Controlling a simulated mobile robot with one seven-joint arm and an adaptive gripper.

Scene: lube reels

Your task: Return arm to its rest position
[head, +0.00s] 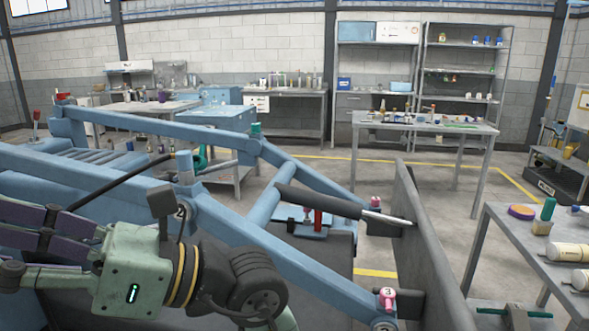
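My gripper (40,245) is at the lower left in the head view, pointing left. Its green body (130,270) with a lit indicator shows clearly, joined to a black wrist with yellow rings. The finger links run to the left picture edge and the fingertips are cut off, so I cannot tell whether it is open or shut. No held object shows. The arm appears in front of the blue steel frame (330,262); the gap between them is unclear.
A grey upright plate (432,255) stands right of the frame, with a black cylinder (318,201) and its rod reaching towards it. A bench (520,228) with bottles is at right. A table (425,122) with small items stands behind. Open floor shows between them.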

